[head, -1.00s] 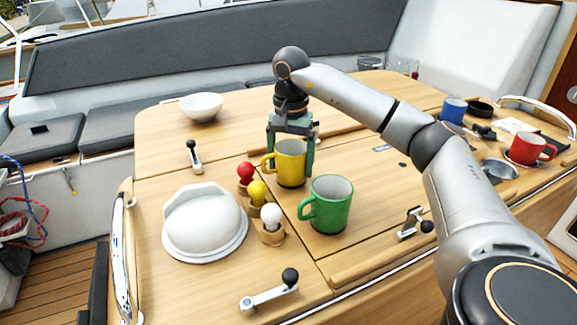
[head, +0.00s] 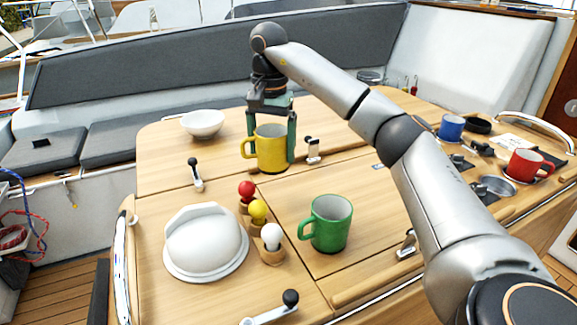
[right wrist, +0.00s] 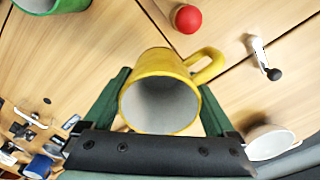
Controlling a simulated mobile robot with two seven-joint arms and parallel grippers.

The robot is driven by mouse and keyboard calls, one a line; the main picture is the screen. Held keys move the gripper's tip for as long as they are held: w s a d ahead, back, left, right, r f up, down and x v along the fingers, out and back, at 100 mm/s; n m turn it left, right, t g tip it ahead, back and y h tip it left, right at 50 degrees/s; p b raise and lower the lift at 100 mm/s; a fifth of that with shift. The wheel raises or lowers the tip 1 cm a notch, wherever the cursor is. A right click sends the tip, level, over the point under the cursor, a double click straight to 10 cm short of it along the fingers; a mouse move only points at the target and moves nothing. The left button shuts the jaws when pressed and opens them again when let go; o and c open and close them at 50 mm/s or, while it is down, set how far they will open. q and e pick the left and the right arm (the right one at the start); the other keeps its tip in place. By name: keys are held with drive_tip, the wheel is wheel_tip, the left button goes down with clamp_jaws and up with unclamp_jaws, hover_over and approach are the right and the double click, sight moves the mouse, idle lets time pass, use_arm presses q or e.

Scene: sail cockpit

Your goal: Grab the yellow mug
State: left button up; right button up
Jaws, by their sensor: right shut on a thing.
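The yellow mug (head: 271,150) is upright between the fingers of my right gripper (head: 271,140), toward the back of the wooden table in the head view. The gripper is shut on its sides, one green finger on each side. In the right wrist view the mug (right wrist: 160,92) shows its pale inside between the two fingers (right wrist: 160,105), with the handle pointing up and right. I cannot tell for sure whether its base is clear of the table. My left gripper is not in view.
A green mug (head: 329,223) stands nearer the front. Red, yellow and white balls (head: 257,211) on wooden holders and a white dome (head: 205,243) are left of it. A white bowl (head: 202,123) is at the back left. Blue (head: 451,127) and red mugs (head: 526,164) are at the right.

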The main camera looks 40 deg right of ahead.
drive_tip(key=w+a+r+p, duration=0.4)
drive_tip(key=w+a+r, duration=0.1)
drive_tip(key=w, duration=0.3)
drive_tip(key=shift+w, duration=0.25)
